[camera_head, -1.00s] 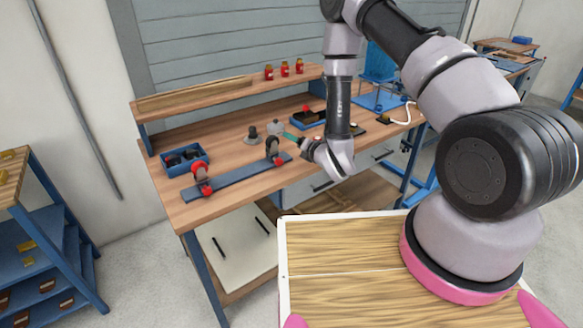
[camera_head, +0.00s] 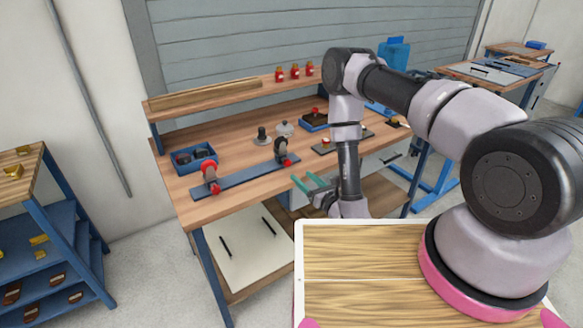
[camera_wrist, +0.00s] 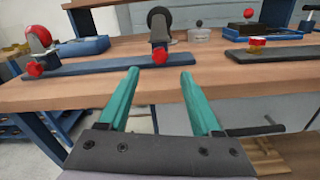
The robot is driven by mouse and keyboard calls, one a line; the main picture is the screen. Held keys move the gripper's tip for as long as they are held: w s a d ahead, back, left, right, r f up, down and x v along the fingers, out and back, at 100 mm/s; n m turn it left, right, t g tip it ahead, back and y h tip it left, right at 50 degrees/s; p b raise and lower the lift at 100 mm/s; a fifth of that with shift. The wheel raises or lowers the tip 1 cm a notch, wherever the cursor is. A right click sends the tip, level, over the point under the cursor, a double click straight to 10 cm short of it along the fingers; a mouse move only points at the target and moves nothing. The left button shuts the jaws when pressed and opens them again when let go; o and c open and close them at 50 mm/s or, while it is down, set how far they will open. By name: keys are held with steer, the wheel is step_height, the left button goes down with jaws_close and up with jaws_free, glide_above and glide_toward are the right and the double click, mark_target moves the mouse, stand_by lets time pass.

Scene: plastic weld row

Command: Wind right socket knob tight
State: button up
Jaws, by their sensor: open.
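A long blue-grey bar (camera_head: 240,178) lies on the workbench and carries two sockets. The right socket (camera_head: 281,147) holds a dark round piece and has a red knob (camera_head: 287,162) low on its front. In the wrist view this right knob (camera_wrist: 160,56) sits straight ahead, beyond and between my fingertips. The left socket holds a red round piece (camera_head: 208,171) and has its own red knob (camera_head: 215,188). My gripper (camera_head: 308,183) is open and empty, its teal fingers apart near the bench's front edge. The fingers touch nothing that I can see.
A blue bin (camera_head: 194,158) with dark parts stands behind the bar's left end. A grey domed piece (camera_head: 284,128) and a dark fitting (camera_head: 262,136) stand behind the right socket. A dark plate (camera_wrist: 265,54) lies to the right. Red bottles (camera_head: 295,71) line the shelf.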

mark_target(288, 164)
steer(key=x, duration=0.8)
jaws_close()
